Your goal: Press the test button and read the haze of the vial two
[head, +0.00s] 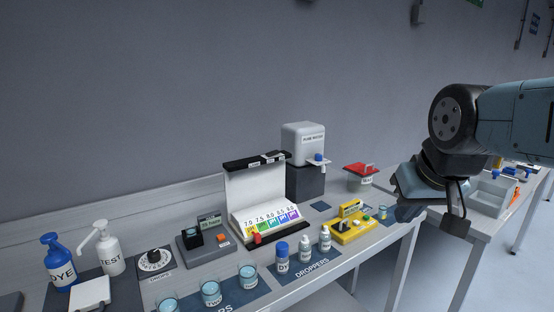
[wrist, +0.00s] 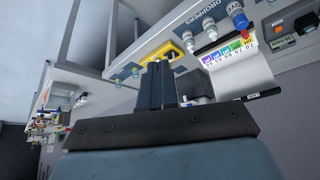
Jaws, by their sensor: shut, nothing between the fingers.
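A grey tester (head: 203,247) with a dark block, a small display and an orange button (head: 223,239) stands on the bench; its display is too small to read. The orange button also shows in the wrist view (wrist: 278,29). Three glass vials of blue liquid stand in front of it: left (head: 168,304), middle (head: 211,293) and right (head: 248,278). Their labels are too small to read surely. My gripper (head: 455,226) is at the right, in the air well away from the tester. In the wrist view my gripper (wrist: 161,66) has its dark fingers together, empty.
A yellow device (head: 352,230) and dropper bottles (head: 304,246) stand on the bench between my gripper and the tester. A white lit stand (head: 257,190) with a colour chart rises behind. Dye (head: 60,265) and test (head: 109,253) bottles stand left.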

